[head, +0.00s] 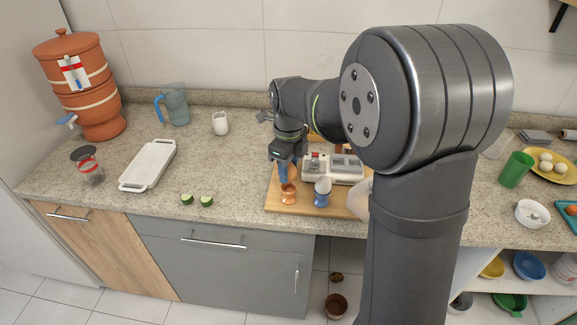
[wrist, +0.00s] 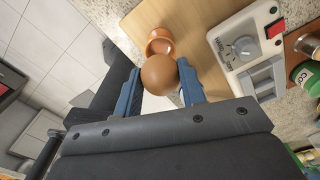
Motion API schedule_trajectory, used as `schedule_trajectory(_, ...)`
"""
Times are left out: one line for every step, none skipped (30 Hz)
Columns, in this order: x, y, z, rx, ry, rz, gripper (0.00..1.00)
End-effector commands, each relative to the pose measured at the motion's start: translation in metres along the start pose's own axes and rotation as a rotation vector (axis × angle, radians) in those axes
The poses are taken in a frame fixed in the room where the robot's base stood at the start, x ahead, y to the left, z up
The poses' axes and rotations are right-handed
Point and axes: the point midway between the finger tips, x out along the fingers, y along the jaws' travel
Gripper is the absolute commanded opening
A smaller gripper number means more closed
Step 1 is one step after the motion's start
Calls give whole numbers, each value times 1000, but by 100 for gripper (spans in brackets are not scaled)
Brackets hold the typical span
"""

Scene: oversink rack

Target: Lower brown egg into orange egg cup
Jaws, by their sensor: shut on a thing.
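My gripper (wrist: 160,88) is shut on the brown egg (wrist: 159,75), with the egg between its two blue fingers. In the wrist view the orange egg cup (wrist: 159,42) stands on the wooden board (wrist: 185,14), beyond the egg. In the head view the orange egg cup (head: 288,193) is at the front left of the board (head: 322,211), and my gripper (head: 287,174) is just above it. The egg is mostly hidden there by the fingers. I cannot tell whether the egg touches the cup.
A blue egg cup (head: 322,193) with a pale top stands close to the right. A white appliance (head: 333,168) with a dial sits behind on the board. Cucumber pieces (head: 206,201) lie on the counter to the left. The counter between them and the board is clear.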

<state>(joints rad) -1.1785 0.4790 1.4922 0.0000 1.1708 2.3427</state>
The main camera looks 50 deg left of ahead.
Motion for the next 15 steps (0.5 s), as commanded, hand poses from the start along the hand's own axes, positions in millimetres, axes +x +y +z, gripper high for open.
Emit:
schedule_trajectory(1, 0, 0, 0, 0, 0, 14)
schedule_trajectory(1, 0, 0, 0, 0, 0, 14)
schedule_trajectory(2, 0, 0, 0, 0, 0, 14)
schedule_trajectory(2, 0, 0, 0, 0, 0, 14)
schedule_trajectory(3, 0, 0, 0, 0, 0, 14)
schedule_trajectory(3, 0, 0, 0, 0, 0, 14)
schedule_trajectory(4, 0, 0, 0, 0, 0, 14)
schedule_trajectory(4, 0, 0, 0, 0, 0, 14)
schedule_trajectory(5, 0, 0, 0, 0, 0, 14)
schedule_trajectory(5, 0, 0, 0, 0, 0, 14)
schedule_trajectory(6, 0, 0, 0, 0, 0, 14)
schedule_trajectory(6, 0, 0, 0, 0, 0, 14)
schedule_trajectory(7, 0, 0, 0, 0, 0, 14)
schedule_trajectory(7, 0, 0, 0, 0, 0, 14)
schedule_trajectory(8, 0, 0, 0, 0, 0, 14)
